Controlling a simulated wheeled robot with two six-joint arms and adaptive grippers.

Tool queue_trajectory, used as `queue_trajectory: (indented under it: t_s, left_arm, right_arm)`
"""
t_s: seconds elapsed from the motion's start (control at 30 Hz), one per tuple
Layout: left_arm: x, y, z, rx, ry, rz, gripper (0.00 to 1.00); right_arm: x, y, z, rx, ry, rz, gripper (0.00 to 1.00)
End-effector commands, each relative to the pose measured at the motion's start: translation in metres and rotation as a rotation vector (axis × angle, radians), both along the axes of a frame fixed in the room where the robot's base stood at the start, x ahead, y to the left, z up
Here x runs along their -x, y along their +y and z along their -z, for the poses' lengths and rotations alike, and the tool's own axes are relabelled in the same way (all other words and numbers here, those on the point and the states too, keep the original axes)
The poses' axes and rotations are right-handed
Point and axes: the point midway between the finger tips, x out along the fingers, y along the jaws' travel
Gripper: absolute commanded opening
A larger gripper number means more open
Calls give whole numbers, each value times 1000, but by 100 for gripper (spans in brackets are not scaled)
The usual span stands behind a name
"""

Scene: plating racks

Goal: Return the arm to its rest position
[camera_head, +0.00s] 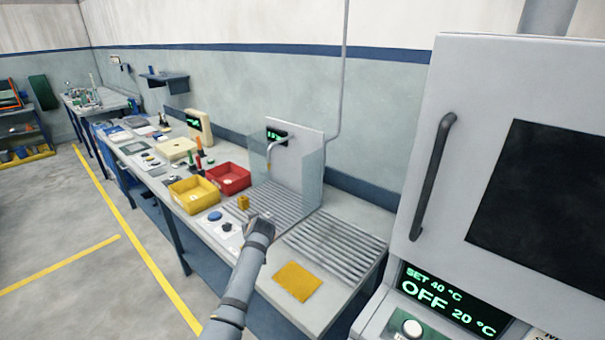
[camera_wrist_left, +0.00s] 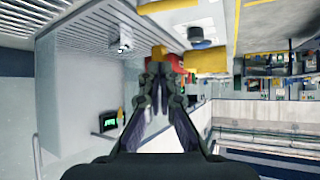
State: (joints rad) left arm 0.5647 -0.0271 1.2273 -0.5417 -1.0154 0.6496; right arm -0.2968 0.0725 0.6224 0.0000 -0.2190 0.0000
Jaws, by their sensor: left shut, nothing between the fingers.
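My left arm comes up from the bottom of the head view, and its grey wrist ends over the bench (camera_head: 228,240) beside the ribbed drain area. The left gripper's fingers are mostly hidden behind the wrist there. In the left wrist view the left gripper (camera_wrist_left: 160,80) is shut, with its dark fingers together and nothing held. A small yellow block (camera_head: 243,202) stands just beyond the wrist in the head view. My right gripper is in neither view.
A yellow bin (camera_head: 193,195) and a red bin (camera_head: 229,178) stand on the bench beyond the wrist. A clear-sided washing station (camera_head: 297,150) stands behind. An orange cloth (camera_head: 297,281) lies near the front edge. A large grey oven-like cabinet (camera_head: 470,130) fills the right. Floor at left is open.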

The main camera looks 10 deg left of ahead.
Motion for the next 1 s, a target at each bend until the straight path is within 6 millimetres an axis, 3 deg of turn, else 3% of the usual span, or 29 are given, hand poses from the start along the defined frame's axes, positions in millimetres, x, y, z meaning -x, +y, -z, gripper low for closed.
queue_trajectory:
  t_s: [0.07,0.13,0.2,0.3,0.5,0.7,0.97,1.0]
  left_arm:
    - [20,3,18,1,37,5,0]
    - [53,6,40,6,95,22,0]
    - [103,7,65,10,176,59,0]
    - [175,1,87,17,290,138,0]
    - [274,-16,96,28,437,286,0]
    - [343,-34,88,39,533,415,0]
    - [408,-54,69,52,619,559,0]
    - [410,-55,75,53,628,569,0]
  right_arm:
    - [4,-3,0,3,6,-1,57]
    - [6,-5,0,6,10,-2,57]
    - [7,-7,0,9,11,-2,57]
    - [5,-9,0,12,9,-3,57]
    - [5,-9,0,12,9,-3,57]
    - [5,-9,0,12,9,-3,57]
    - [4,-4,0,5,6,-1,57]
    - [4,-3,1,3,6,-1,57]
